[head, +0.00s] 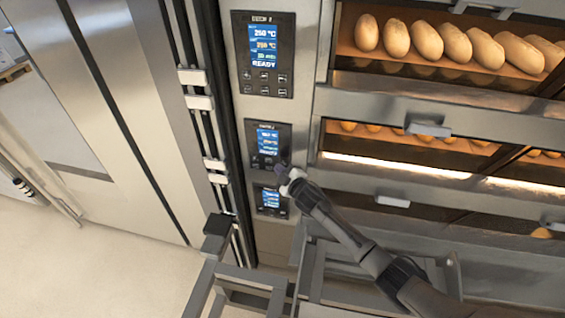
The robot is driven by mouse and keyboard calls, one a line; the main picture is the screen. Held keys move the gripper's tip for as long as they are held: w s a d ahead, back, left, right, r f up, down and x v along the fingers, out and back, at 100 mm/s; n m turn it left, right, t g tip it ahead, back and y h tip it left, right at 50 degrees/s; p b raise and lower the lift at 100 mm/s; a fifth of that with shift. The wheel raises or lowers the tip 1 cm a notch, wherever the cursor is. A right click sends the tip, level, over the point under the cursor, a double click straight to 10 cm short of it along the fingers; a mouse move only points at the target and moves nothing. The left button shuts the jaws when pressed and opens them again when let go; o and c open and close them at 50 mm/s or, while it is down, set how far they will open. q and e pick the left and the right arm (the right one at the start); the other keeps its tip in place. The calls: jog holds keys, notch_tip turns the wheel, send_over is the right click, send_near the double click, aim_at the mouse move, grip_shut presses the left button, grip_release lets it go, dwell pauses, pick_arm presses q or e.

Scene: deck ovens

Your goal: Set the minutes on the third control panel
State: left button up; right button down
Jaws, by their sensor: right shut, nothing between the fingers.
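Three control panels run down a steel strip left of the oven decks. The top panel (263,54) has a blue screen showing 250 °C and READY, with buttons below it. The middle panel (268,136) has a lit blue screen with small text I cannot read. The lowest panel (271,197) also has a lit screen, and its digits are too small to read. My right gripper (282,171) is shut and empty. It is at the lower right corner of the middle panel, just above the lowest panel. I cannot tell whether it touches a button. My left gripper is out of view.
Oven decks with glass fronts and handles (428,129) lie right of the panels. Bread loaves (428,40) show in the top deck. A grey metal frame (250,280) stands low in front. Open floor (95,270) lies at the lower left.

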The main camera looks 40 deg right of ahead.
jog(key=s+a+p, duration=0.1)
jog(key=a, duration=0.1)
jog(key=s+a+p, duration=0.1)
jog(key=s+a, duration=0.1)
dwell(0.5)
dwell(0.5)
